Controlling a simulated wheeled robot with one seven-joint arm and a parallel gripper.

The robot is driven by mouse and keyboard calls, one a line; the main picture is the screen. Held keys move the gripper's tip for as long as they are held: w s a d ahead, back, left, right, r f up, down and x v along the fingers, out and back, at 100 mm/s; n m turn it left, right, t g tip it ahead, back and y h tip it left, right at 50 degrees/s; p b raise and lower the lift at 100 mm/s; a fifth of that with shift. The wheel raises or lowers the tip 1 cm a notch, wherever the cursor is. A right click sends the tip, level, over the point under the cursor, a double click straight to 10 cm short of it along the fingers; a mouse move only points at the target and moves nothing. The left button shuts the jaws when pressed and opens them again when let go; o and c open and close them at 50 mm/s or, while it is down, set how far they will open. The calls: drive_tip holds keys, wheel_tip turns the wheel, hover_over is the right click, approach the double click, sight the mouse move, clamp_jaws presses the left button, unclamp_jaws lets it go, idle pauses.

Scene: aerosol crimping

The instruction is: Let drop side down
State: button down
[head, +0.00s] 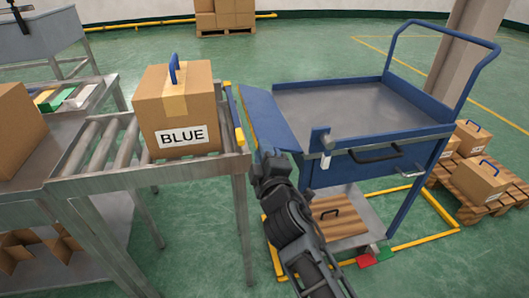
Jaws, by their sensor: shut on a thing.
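The blue drop side (268,117) hangs on the left side of the blue cart (420,132), tilted outward toward the roller conveyor. A yellow strip runs along its outer edge. My gripper (266,158) is at the near end of the drop side and is shut on it; my own arm and gripper hide the exact grip. A blue and grey latch piece (324,142) stands at the cart's near left corner. The cart's grey top tray (335,105) is empty.
A carton marked BLUE (178,108) with a blue handle stands on the roller conveyor (92,160), close to the drop side. A wooden board (338,218) with a handle lies on the cart's lower shelf. Cartons (470,180) sit on a pallet at right.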

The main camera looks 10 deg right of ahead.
drive_tip(key=shift+r, duration=0.1)
drive_tip(key=c, duration=1.1)
unclamp_jaws()
drive_tip(key=s, duration=0.7)
drive_tip(key=shift+s, duration=0.4)
